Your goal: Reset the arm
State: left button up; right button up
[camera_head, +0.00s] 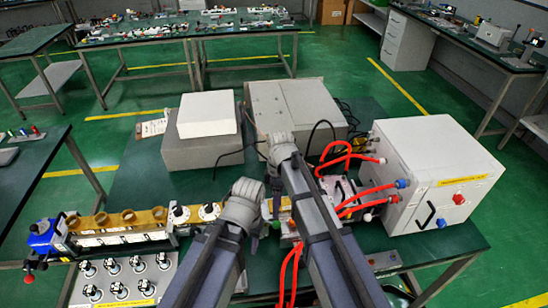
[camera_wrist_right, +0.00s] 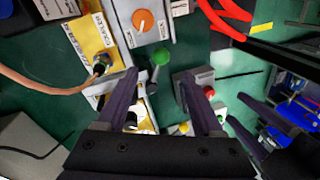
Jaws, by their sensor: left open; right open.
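My right gripper (camera_head: 275,192) hangs over the equipment in the middle of the bench in the head view. In the right wrist view its two dark fingers (camera_wrist_right: 158,75) are apart with nothing held between them. A green knob (camera_wrist_right: 160,57) lies just beyond the tips in that view. My left gripper (camera_head: 258,232) is lower in the head view, close beside the right arm. Its dark fingers also show at the right of the right wrist view (camera_wrist_right: 258,124), apart and empty. My forearms hide part of the bench.
A white generator box (camera_head: 435,170) with red cables (camera_head: 360,200) stands at right. A brass waveguide row (camera_head: 125,217) and a knob panel (camera_head: 125,277) lie left. An orange dial (camera_wrist_right: 142,21) shows in the right wrist view. Bare bench lies left of the boxes.

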jog(key=s+d+m+t+h, duration=0.1)
jog(key=s+d+m+t, duration=0.1)
jog(key=s+m, duration=1)
jog(key=shift+s+d+f+h+b, duration=0.25)
jog(key=shift+s+f, duration=0.2)
jog(key=shift+s, duration=0.6)
jog(key=shift+a, duration=0.1)
